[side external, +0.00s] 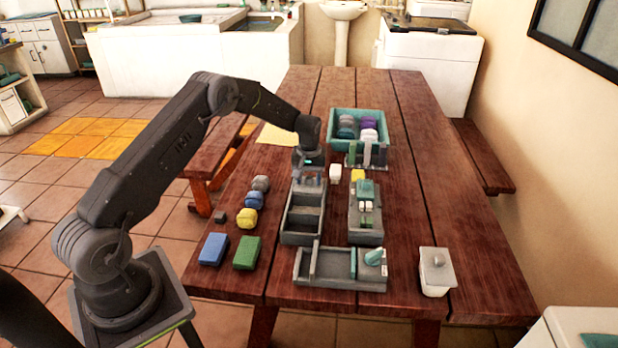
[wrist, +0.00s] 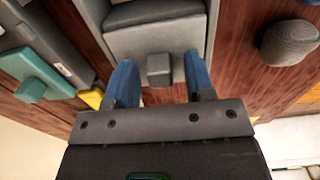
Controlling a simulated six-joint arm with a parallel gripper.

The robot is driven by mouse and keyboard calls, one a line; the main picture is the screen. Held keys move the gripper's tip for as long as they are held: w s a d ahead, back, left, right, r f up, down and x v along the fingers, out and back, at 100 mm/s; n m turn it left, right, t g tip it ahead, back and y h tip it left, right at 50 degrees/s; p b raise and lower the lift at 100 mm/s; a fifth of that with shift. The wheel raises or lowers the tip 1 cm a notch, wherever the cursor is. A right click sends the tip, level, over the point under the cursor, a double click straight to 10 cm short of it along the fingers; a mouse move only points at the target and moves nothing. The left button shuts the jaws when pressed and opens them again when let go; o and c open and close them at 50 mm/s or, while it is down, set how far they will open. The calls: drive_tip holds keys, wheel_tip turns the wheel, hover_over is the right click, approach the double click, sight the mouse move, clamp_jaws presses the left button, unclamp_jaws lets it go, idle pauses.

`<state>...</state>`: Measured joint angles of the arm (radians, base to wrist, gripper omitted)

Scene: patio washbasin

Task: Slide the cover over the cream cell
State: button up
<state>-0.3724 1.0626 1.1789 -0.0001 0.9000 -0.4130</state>
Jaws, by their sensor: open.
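A long grey tray (side external: 284,222) with walled cells stands mid-table; two open cells show at its near end. No cell shows a clear cream colour. A grey cover (wrist: 135,45) with a square knob (wrist: 158,66) lies between the tray's walls in the wrist view. My gripper (side external: 308,176) is over the tray's far end and hides most of the cover in the side view. In the wrist view its blue fingers (wrist: 161,80) are open, one on each side of the knob, with gaps visible. Whether they reach down to knob height I cannot tell.
A grey holder with a teal piece (side external: 366,188) stands right of the tray, and another grey tray (side external: 325,283) lies in front. A white block (side external: 335,174) and yellow block (side external: 358,175) sit nearby. Rounded lumps (side external: 253,200) lie left. The table's right side is mostly clear.

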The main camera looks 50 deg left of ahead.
clamp_jaws()
idle(0.4)
drive_tip(key=s+d, duration=0.5)
drive_tip(key=shift+s+d, duration=0.25)
drive_tip(key=shift+d, duration=0.05)
idle(0.3)
unclamp_jaws()
wheel_tip(320, 180, up, 14)
idle(0.6)
